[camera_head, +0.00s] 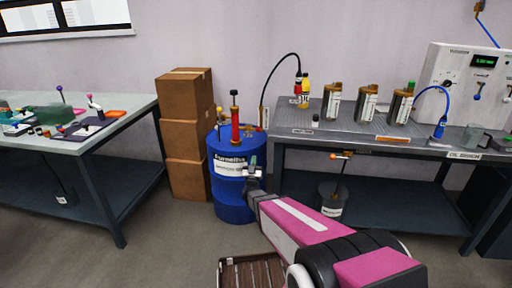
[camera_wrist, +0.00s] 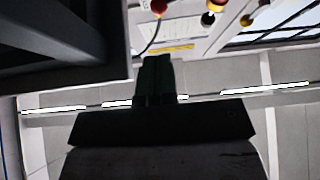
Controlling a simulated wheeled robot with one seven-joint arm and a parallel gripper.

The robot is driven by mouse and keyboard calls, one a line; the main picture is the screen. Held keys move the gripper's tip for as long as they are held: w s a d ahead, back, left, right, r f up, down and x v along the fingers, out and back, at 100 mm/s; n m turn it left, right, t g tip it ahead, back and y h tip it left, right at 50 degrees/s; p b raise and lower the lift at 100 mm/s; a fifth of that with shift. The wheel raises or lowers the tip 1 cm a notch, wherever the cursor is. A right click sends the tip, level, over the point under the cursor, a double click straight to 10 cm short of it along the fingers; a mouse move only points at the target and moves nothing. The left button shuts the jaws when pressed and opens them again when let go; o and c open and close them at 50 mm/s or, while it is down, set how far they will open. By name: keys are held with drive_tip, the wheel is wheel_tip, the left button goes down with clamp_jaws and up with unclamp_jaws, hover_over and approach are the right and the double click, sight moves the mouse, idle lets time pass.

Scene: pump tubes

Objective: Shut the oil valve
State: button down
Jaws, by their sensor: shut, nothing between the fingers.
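A blue drum (camera_head: 232,192) stands on the floor between the two benches. A red pump (camera_head: 235,125) with a black top rises from its lid, with a yellow knob (camera_head: 219,110) beside it. A small lever with an orange knob (camera_head: 334,156) sits under the front edge of the right bench, above a grey bucket (camera_head: 331,205). I cannot tell which of these is the oil valve. My gripper (camera_head: 253,163) is shut and empty in front of the drum in the head view, hiding part of it. Its closed fingers (camera_wrist: 157,75) also show in the wrist view, apart from anything.
The right bench (camera_head: 300,122) holds several dispensers (camera_head: 367,103) and a white panel (camera_head: 462,85). A black hose arches from the drum area to the bench. Stacked cardboard boxes (camera_head: 186,135) stand left of the drum. A brown slatted crate (camera_head: 250,275) lies on the floor near me.

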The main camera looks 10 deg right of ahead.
sight(257, 129)
drive_tip(key=x, duration=1.3)
drive_tip(key=shift+w+r, duration=0.2)
drive_tip(key=shift+r+n+t+y, duration=0.3)
drive_tip(key=shift+r+n+y, duration=0.1)
drive_tip(key=shift+n+y, duration=0.65)
drive_tip(key=n+y, duration=0.1)
drive_tip(key=r+n+y, duration=0.1)
drive_tip(key=n, duration=0.1)
drive_tip(key=a+r+n+y, duration=0.1)
drive_tip(key=n+y, duration=0.1)
drive_tip(key=n, duration=0.1)
drive_tip(key=a+r+n+g+y, duration=0.1)
drive_tip(key=n+y, duration=0.1)
drive_tip(key=n, duration=0.1)
drive_tip(key=w+a+r+n+g+y, duration=0.1)
drive_tip(key=n+y, duration=0.1)
drive_tip(key=n, duration=0.1)
drive_tip(key=shift+r, duration=0.2)
drive_tip(key=s+a+r, duration=0.6)
drive_tip(key=a+r, duration=0.3)
drive_tip(key=r, duration=0.2)
drive_tip(key=shift+s+a, duration=0.3)
